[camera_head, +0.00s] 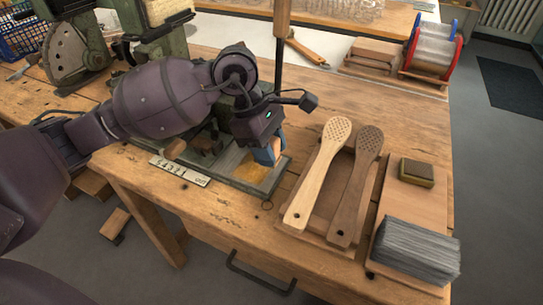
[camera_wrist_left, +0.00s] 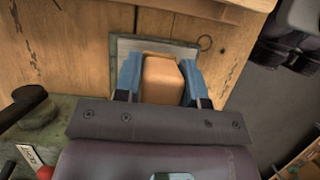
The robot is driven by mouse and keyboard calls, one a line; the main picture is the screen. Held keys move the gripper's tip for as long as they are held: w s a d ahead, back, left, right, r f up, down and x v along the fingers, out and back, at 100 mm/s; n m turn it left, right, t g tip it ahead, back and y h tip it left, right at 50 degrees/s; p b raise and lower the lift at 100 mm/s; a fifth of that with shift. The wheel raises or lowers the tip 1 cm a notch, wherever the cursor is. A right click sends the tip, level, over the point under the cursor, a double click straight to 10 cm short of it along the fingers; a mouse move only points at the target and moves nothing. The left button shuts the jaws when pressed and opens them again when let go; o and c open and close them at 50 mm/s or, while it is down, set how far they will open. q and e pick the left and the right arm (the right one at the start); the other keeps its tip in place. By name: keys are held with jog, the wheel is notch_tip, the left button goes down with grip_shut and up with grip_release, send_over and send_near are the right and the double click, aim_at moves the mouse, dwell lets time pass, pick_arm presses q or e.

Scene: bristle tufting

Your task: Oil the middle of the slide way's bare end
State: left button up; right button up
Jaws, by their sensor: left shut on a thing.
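My left gripper (camera_head: 268,154) hangs over the slide way's grey metal end (camera_head: 272,183), at the front of the wooden bench. In the left wrist view, its blue fingers (camera_wrist_left: 160,75) are shut on a tan block (camera_wrist_left: 161,82) with rounded edges. The block covers the middle of the grey end (camera_wrist_left: 126,47) in that view; whether it touches the metal I cannot tell. A yellowish-brown patch (camera_head: 251,171) shows on the grey surface just left of the fingers. My right gripper is not in view.
Two wooden brush bodies (camera_head: 318,172) lie on a tray to the right, beside a stack of grey bristles (camera_head: 416,249). A rod with a wooden handle (camera_head: 282,20) stands behind the gripper.

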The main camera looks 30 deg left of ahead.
aim_at(276, 141)
pick_arm(q)
notch_tip(276, 141, up, 4)
jog(key=shift+r+p, duration=0.2)
jog(key=shift+p, duration=0.6)
jog(key=shift+r, duration=0.35)
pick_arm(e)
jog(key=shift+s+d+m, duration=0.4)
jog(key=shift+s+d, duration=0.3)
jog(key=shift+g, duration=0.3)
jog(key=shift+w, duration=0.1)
